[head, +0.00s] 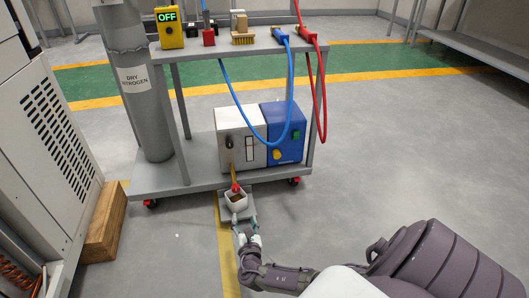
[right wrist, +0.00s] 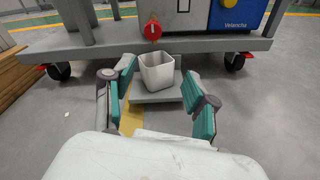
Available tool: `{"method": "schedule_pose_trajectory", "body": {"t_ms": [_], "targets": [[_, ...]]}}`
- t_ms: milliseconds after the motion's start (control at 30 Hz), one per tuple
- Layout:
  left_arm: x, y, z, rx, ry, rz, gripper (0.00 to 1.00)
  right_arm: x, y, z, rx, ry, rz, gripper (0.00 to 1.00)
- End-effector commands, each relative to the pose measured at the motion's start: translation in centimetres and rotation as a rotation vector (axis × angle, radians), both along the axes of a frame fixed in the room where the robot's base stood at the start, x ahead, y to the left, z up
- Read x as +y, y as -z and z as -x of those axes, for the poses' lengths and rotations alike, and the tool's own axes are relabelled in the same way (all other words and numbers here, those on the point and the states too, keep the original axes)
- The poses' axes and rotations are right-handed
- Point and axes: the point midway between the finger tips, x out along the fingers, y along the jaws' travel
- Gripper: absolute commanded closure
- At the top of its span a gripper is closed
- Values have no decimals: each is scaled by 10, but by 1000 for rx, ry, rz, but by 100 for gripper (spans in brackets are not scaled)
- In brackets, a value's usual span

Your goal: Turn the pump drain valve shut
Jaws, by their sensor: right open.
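The pump, with a white box (head: 238,122) and a blue box (head: 284,136), sits on the cart's lower shelf. A yellowish pipe (head: 232,170) comes down from its front to the red drain valve handle (head: 235,187). In the right wrist view the red handle (right wrist: 152,29) hangs at the shelf edge, above a white cup (right wrist: 157,72). The cup (head: 237,207) has something brown inside in the head view. My right gripper (head: 246,232) is open just in front of the cup; its teal-padded fingers (right wrist: 160,85) are spread to either side, below the valve. My left gripper is out of view.
The cup stands on a small grey platform (head: 250,216) before the grey cart (head: 180,184). Blue (head: 235,91) and red (head: 322,105) hoses hang from its top. A grey cylinder (head: 139,100) stands on the left; a cabinet (head: 40,140) is further left. Right floor is clear.

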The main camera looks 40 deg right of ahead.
Motion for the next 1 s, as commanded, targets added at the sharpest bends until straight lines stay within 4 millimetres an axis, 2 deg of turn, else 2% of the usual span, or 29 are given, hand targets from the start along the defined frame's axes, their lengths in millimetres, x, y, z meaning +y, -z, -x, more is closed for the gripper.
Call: {"method": "schedule_pose_trajectory", "body": {"t_ms": [33,467,1000], "targets": [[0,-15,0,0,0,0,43,0,-5,6,17,10,-35,43],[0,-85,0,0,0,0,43,12,8,57,136,117,-396,43],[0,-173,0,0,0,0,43,49,6,135,222,315,-872,43]]}}
